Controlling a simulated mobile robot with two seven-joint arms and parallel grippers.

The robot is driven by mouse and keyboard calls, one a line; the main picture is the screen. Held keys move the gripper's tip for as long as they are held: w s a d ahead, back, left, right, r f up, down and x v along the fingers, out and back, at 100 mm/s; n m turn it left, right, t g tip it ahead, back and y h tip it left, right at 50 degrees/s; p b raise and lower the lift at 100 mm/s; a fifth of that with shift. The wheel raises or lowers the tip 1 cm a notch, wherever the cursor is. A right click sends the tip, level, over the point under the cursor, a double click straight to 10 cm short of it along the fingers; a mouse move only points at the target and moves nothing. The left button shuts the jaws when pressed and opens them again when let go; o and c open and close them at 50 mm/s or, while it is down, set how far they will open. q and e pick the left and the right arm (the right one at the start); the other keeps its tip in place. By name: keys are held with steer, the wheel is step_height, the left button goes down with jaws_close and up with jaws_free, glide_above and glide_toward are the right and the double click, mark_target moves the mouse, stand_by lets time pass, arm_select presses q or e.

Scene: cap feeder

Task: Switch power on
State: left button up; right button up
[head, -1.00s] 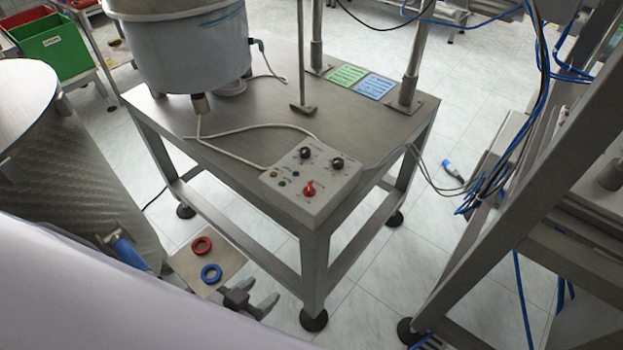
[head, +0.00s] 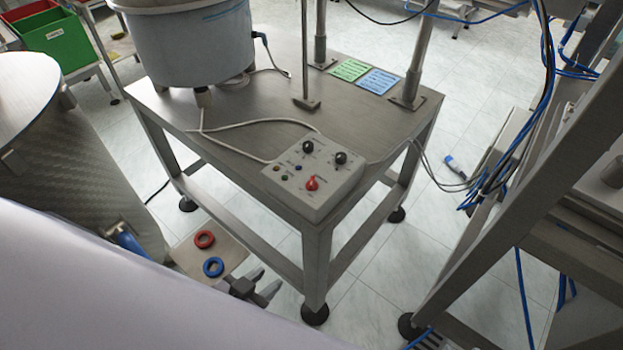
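The grey control box (head: 325,190) sits on the near corner of the steel table. It has two black knobs, a red rotary knob (head: 312,184) at its front right, and small coloured buttons or lamps at its left. The lettering is too small to read. My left gripper (head: 269,283) is low at the bottom left, below the table top and left of its near leg. Its two fingers are apart with nothing between them, and it is clear of the box. My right gripper is not seen.
A feeder bowl (head: 190,45) stands on the table (head: 235,125), with a cable running to the box. Posts and green and blue cards (head: 378,81) are behind. A metal drum (head: 75,150) is left; a frame with blue cables (head: 560,150) is right.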

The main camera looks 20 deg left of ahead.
arm_select(q)
steer(key=w+d+r+m+t+h, duration=0.5)
steer(key=w+d+r+m+h, duration=0.3)
steer(key=w+d+r, duration=0.65)
steer(key=s+d+r+m+g+h, duration=0.4)
steer(key=d+r+m+g+h, duration=0.4)
steer(key=m+g, duration=0.8)
steer(key=m+y, duration=0.7)
steer(key=y, duration=1.1)
glide_above(312, 180)
steer(key=f, duration=0.4)
steer(key=shift+s+d+f+b, duration=0.15)
steer(key=shift+d+f+b, duration=0.1)
steer(key=shift+f+b, duration=0.15)
steer(key=shift+a, duration=0.3)
step_height(312, 180, down, 7)
steer(key=shift+r+p, duration=0.1)
steer(key=shift+p, duration=0.25)
